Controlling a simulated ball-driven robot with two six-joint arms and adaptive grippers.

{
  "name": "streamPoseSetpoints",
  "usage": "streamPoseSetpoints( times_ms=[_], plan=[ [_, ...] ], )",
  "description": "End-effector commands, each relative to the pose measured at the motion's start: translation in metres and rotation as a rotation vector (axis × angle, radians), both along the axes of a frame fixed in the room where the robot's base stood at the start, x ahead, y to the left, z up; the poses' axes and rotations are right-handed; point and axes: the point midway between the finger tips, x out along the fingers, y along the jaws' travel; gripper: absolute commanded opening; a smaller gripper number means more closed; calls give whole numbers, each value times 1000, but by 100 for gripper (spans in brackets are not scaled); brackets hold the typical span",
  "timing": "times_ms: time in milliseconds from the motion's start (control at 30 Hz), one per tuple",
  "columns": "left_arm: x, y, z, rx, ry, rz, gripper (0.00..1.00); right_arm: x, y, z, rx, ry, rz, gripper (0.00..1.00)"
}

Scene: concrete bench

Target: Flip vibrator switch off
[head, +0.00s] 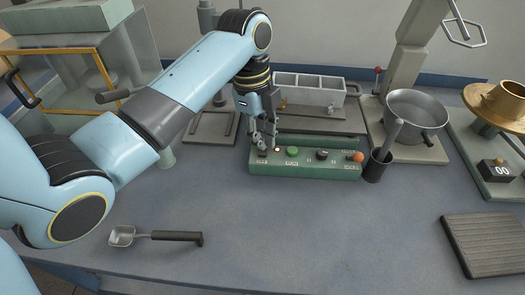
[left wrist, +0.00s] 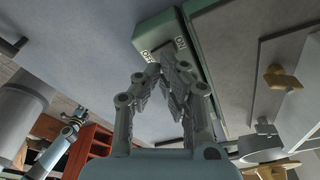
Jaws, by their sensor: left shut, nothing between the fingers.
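A green control box (head: 305,168) stands on the bench with a row of controls on its front. A green button (head: 292,151), a dark knob (head: 322,155) and an orange knob (head: 358,157) show on it. My left gripper (head: 267,146) is shut and empty at the box's left end, over the switch area. In the left wrist view the left gripper (left wrist: 157,72) has its fingertips at the green box (left wrist: 152,30), beside labels reading OFF and ON. The fingers hide the switch, so its position and any contact cannot be told. My right gripper is not in view.
A metal mould (head: 308,92) stands behind the box. A dark cup (head: 377,166) with a rod stands close to its right end, near a metal bowl (head: 417,108). A scoop (head: 155,236) and a ribbed mat (head: 485,243) lie in front. The front middle bench is clear.

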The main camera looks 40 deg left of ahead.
Motion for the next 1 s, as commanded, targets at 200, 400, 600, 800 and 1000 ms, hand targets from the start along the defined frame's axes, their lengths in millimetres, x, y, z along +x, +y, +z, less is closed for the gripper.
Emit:
streamPoseSetpoints(
  times_ms=[200, 400, 600, 800, 1000],
  plan=[
    [0, 0, -4, 0, 0, 0, 0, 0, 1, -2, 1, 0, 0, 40],
    [0, 0, -7, 0, 0, 0, 0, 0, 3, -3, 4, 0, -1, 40],
    [0, 0, -10, 0, 0, 0, 0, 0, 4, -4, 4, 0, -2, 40],
    [0, 0, -13, 0, 0, 0, 0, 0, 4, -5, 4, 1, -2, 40],
    [0, 0, -16, 0, 0, 0, 0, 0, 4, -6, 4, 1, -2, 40]
  ],
)
